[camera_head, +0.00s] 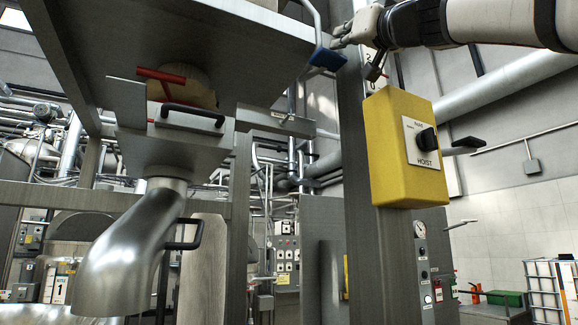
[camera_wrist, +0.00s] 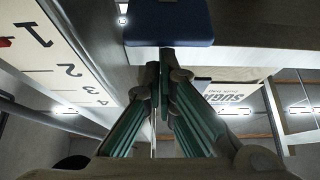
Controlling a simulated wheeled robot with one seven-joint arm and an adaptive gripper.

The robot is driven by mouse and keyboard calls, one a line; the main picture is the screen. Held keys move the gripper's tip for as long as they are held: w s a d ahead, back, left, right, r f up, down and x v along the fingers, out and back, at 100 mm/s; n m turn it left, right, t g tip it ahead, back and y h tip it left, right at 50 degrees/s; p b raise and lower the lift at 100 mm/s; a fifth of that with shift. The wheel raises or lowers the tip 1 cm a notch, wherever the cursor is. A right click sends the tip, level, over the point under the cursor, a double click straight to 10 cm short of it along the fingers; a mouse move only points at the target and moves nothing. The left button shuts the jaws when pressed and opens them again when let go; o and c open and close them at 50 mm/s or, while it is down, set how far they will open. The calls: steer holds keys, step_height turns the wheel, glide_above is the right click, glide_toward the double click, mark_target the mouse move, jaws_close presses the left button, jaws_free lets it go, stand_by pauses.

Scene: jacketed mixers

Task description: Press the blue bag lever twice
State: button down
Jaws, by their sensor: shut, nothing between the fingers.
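The blue bag lever (camera_head: 328,58) is a blue paddle at the top centre of the head view, beside the grey post under the large steel hopper. In the wrist view the blue lever (camera_wrist: 168,24) fills the top middle. My gripper (camera_head: 340,43) reaches in from the right, its fingertips at the lever's near end. In the wrist view my gripper's fingertips (camera_wrist: 165,72) are together and empty, just below the lever's edge. Whether they touch the lever I cannot tell.
A yellow hoist box (camera_head: 388,150) with a black knob hangs on the grey post (camera_head: 362,240) below my arm. The steel hopper (camera_head: 200,40) and curved spout (camera_head: 130,250) stand left. A numbered strip (camera_wrist: 60,55) and a "SUGAR" sign (camera_wrist: 230,92) show in the wrist view.

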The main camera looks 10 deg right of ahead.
steer(key=r+b+v, duration=0.1)
steer(key=b+v, duration=0.3)
steer(key=v, duration=0.6)
steer(key=shift+s+b, duration=0.3)
steer(key=shift+b, duration=0.1)
steer(key=shift+d+r, duration=0.1)
stand_by(1.7)
